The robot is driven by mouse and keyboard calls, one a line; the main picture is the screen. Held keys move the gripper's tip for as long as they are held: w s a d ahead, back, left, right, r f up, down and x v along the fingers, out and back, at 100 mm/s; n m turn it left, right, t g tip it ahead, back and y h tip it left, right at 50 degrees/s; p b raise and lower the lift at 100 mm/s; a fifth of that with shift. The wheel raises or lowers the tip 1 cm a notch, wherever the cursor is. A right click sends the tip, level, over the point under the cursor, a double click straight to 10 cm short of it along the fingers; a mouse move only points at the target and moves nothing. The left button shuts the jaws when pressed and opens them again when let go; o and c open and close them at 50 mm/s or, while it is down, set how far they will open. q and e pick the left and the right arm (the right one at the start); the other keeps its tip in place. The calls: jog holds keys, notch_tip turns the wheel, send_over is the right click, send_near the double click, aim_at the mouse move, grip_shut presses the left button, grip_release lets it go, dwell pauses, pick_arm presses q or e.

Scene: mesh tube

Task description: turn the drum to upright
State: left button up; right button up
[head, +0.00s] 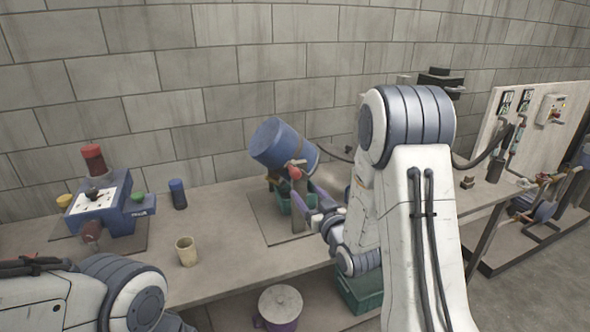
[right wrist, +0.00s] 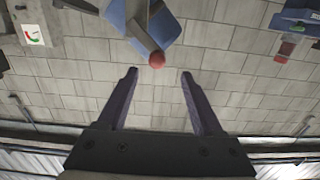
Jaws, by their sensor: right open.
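The blue drum (head: 283,143) sits tilted on its stand at the back of the table, its axis leaning rather than vertical. A lever with a red knob (head: 294,173) shows at its near side. My right gripper (head: 313,208) is open just below and to the right of the red knob, apart from it. In the right wrist view the drum (right wrist: 135,15) is at the top, and the red knob (right wrist: 156,60) lies in line with the gap between the open fingers (right wrist: 159,76), with nothing between them. My left arm shows at the lower left, but its gripper is out of view.
A blue machine (head: 105,210), a dark blue bottle (head: 178,194) and a beige cup (head: 186,251) stand to the left on the table (head: 225,262). A lidded pot (head: 280,305) is below. A control panel (head: 540,105) is at right.

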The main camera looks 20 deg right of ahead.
aim_at(297, 176)
jog(key=w+p, duration=0.1)
jog(key=w, duration=0.2)
jog(key=w+p, duration=0.1)
jog(key=w, duration=0.2)
jog(key=w+p, duration=0.2)
jog(key=w, duration=0.1)
jog(key=shift+w+d+r, duration=0.1)
jog(key=shift+w+r, duration=0.1)
jog(key=shift+r, duration=0.1)
jog(key=shift+w+f, duration=0.15)
jog(key=shift+w, duration=0.35)
grip_shut()
dwell(0.6)
